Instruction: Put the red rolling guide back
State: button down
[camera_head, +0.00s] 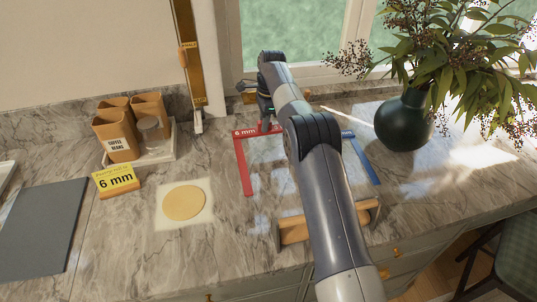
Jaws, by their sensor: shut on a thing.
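The red rolling guide (243,165) is a thin U-shaped frame marked "6 mm". It is over the marble counter, left of my arm; I cannot tell whether it touches the counter. My gripper (267,126) points down at its back bar and is shut on it. My arm hides the guide's right side. A blue guide (363,160) shows to the right of my arm, partly hidden. A yellow sign (116,180) reading "6 mm" stands at the left.
A flat dough disc (184,203) lies on a pale square. A wooden rolling pin (295,229) lies in front, partly behind my arm.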

jog(key=shift+s+f+p, duration=0.1)
jog(key=shift+f+p, duration=0.6)
jog(key=shift+f, duration=3.45)
jog(key=c, duration=1.3)
grip_release()
jog(key=r, duration=0.4)
jog(key=d+r, duration=0.1)
jog(key=r, duration=0.7)
jog(key=shift+d+r+b, duration=0.1)
jog(key=shift+d+b, duration=0.1)
jog(key=shift+b, duration=0.1)
